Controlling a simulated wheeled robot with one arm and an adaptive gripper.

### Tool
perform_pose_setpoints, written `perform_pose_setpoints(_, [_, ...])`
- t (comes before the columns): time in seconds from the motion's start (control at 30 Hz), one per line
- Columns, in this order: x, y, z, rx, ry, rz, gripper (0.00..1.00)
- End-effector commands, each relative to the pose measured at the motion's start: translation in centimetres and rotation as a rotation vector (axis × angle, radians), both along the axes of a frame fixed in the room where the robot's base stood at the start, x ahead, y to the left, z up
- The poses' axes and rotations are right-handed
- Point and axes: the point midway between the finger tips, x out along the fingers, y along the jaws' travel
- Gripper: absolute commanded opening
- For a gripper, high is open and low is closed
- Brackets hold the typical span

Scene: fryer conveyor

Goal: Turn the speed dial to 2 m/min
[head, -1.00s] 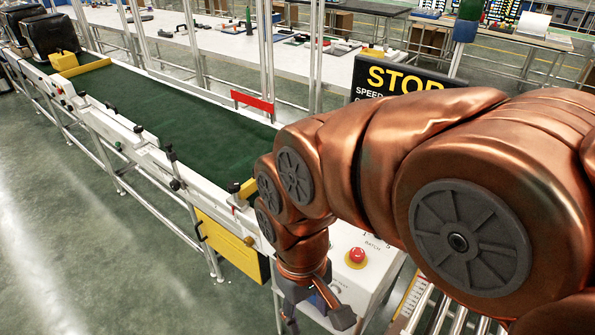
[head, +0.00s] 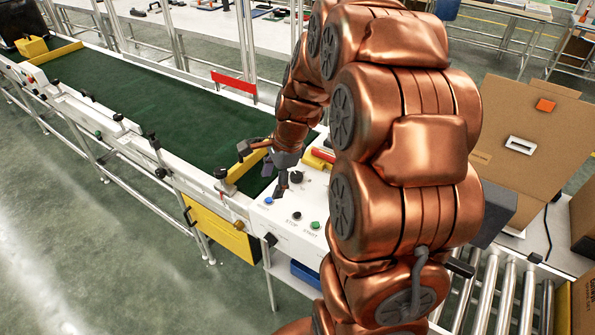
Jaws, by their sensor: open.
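The white control panel (head: 283,228) stands at the near end of the conveyor. A black knob (head: 296,177) sits on it just right of my gripper, and a second black knob (head: 296,215) sits lower down. I cannot tell which one is the speed dial, and no speed marks are readable. My gripper (head: 262,169) is open and empty above the panel's far left part, with one finger spread toward the conveyor and the other pointing down close to the first knob. I cannot tell whether it touches anything. My arm hides the panel's right part.
A blue button (head: 268,200) and a green button (head: 315,225) are also on the panel. The green conveyor belt (head: 150,105) runs to the upper left, with a yellow guide (head: 248,164) beside my gripper. A cardboard box (head: 520,135) and rollers (head: 490,290) lie right.

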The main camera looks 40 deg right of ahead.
Motion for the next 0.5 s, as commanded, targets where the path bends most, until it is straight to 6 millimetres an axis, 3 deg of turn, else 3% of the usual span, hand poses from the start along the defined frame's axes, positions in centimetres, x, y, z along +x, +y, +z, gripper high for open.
perform_pose_setpoints(0.2, [3.7,-7.5,-2.2,0.087,0.011,-0.451,0.65])
perform_pose_setpoints(0.3, [4.5,-10.5,-3.3,0.122,0.018,-0.618,0.65])
perform_pose_setpoints(0.5, [5.4,-14.3,-4.6,0.166,0.020,-0.826,0.65])
